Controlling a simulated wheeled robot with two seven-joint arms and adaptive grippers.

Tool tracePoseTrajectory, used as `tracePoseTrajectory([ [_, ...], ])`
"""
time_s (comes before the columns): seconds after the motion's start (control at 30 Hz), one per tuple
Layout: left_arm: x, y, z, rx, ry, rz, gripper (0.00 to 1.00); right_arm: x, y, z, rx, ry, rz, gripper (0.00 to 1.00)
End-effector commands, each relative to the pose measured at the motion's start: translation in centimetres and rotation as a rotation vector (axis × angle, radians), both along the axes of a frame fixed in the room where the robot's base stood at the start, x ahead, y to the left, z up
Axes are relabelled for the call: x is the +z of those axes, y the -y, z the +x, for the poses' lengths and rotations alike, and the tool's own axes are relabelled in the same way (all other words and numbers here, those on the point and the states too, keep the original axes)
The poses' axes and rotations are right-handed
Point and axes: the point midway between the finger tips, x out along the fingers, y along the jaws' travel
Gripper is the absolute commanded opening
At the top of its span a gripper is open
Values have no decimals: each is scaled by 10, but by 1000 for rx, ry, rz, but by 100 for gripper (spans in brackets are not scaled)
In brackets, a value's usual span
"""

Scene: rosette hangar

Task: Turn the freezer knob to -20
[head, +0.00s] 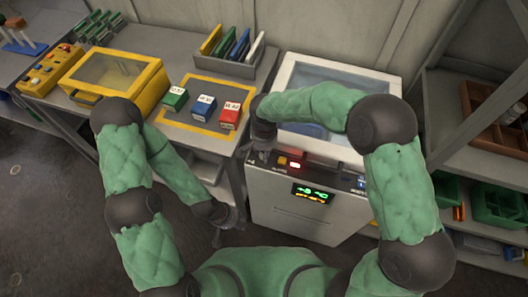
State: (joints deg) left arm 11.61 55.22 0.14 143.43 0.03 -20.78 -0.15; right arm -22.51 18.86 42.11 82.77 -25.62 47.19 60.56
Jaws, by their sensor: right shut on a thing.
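The freezer (300,207) is a pale grey chest with a white-rimmed glass lid (330,82). Its front panel carries a lit red indicator (295,165), an orange one beside it and a small dark display (312,194) with green characters, too small to read. My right gripper (261,152) is at the left end of this panel, pointing down, shut on the freezer knob. The gripper hides the knob, so its setting cannot be read. My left gripper (222,232) hangs low left of the freezer, apart from it. Its fingers are too small and dark to judge.
A grey bench left of the freezer holds a yellow-framed mat (183,122) with green, blue and red boxes, a yellow glass-topped case (112,75) and a rack of folders (228,62). Shelves with green bins (497,203) stand at right.

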Motion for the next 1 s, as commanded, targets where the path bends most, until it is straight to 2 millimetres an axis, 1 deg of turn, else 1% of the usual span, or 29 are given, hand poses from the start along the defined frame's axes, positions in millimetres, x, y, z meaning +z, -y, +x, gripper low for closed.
tracePoseTrajectory([
  [0.33,0,0,0,0,0,0,40,0,0,0,-4,-1,1,2],
  [0.37,0,0,0,0,0,0,40,0,0,0,-4,-1,1,37],
  [0.4,0,0,0,0,0,0,40,0,0,0,-4,-1,1,49],
  [0.43,0,0,0,0,0,0,40,0,0,0,-4,-1,1,57],
  [0.47,0,0,0,0,0,0,40,0,0,0,-4,-1,1,58],
  [0.8,0,0,0,0,0,0,40,2,0,0,-3,0,1,58],
  [0.93,0,0,0,0,0,0,40,12,0,1,-3,3,1,58],
  [1.0,0,0,0,0,0,0,40,23,0,1,-4,3,1,58],
])
